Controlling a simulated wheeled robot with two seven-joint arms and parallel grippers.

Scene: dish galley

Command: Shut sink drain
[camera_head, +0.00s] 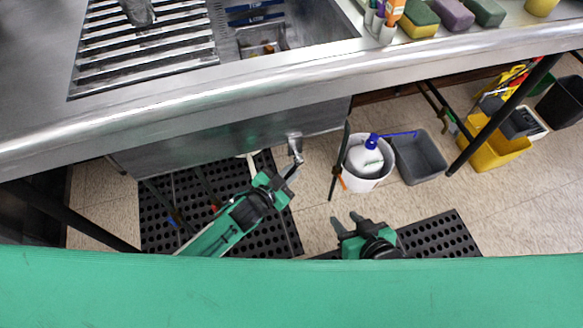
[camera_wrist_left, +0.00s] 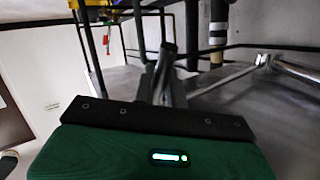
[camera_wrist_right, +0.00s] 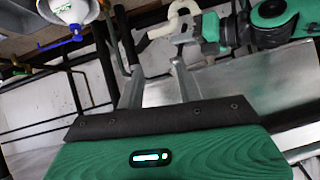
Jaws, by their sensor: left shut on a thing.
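The steel sink (camera_head: 262,18) is at the top of the head view, with a basin and a slatted rack. A metal drain lever (camera_head: 295,142) hangs under the sink's front edge. My left gripper (camera_head: 289,174) is at the lever's lower end and shut on it; the fingers hide the contact. In the left wrist view, my left fingers (camera_wrist_left: 163,72) are close together around a dark end. My right gripper (camera_head: 348,222) is open and empty, low and to the right of the lever. Its spread fingers also show in the right wrist view (camera_wrist_right: 157,85). The drain opening is not clearly visible.
A white bucket (camera_head: 354,181) with a blue-topped bottle and a grey bin (camera_head: 421,170) stand right of the lever. A yellow mop bucket (camera_head: 492,148) is farther right. Black perforated mats (camera_head: 160,215) cover parts of the floor. Dark table legs (camera_head: 500,117) stand under the counter.

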